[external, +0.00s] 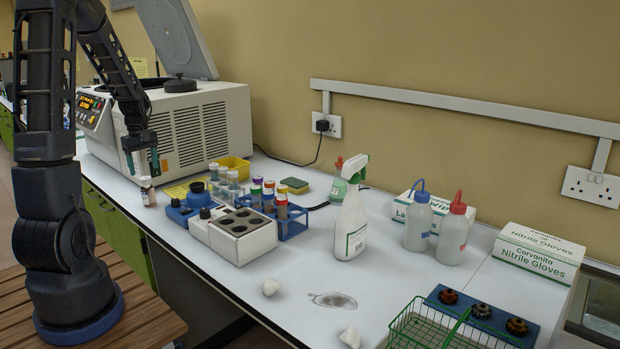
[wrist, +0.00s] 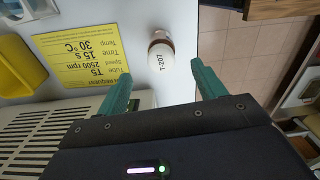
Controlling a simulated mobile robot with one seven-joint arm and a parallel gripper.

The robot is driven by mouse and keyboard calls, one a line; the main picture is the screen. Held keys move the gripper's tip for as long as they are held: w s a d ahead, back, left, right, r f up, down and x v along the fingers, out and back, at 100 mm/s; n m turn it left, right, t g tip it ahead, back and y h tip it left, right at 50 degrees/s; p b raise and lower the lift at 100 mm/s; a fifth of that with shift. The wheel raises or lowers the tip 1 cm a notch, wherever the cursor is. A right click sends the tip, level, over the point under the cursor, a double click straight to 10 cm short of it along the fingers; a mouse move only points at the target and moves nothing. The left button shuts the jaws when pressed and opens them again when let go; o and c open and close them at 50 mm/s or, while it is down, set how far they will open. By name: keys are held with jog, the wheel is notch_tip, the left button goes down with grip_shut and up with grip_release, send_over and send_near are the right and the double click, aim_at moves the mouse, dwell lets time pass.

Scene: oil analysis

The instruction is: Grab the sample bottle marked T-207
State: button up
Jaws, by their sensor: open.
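The sample bottle (wrist: 161,55) marked T-207 stands on the white bench, seen from above in the wrist view. It has a white cap and a white label with a brown band. In the external view a small bottle (external: 147,192) with a brown and white body stands upright near the bench's front edge, beside the centrifuge. My gripper (external: 142,163) is above and close to it in the external view. In the wrist view its two green fingers (wrist: 160,90) are spread apart, with the bottle ahead of the gap between them. The fingers are not touching it.
The centrifuge (external: 205,125) with raised lid stands behind my gripper. A yellow note (wrist: 80,55) and a yellow tray (external: 235,170) lie nearby. Blue tube racks (external: 292,226) and a white block (external: 240,247) stand to the right. The bench's front edge is close to the bottle.

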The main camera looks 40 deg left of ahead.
aim_at(147, 189)
jog(key=shift+s+f, duration=0.1)
jog(key=shift+f, duration=4.7)
jog(key=c, duration=1.1)
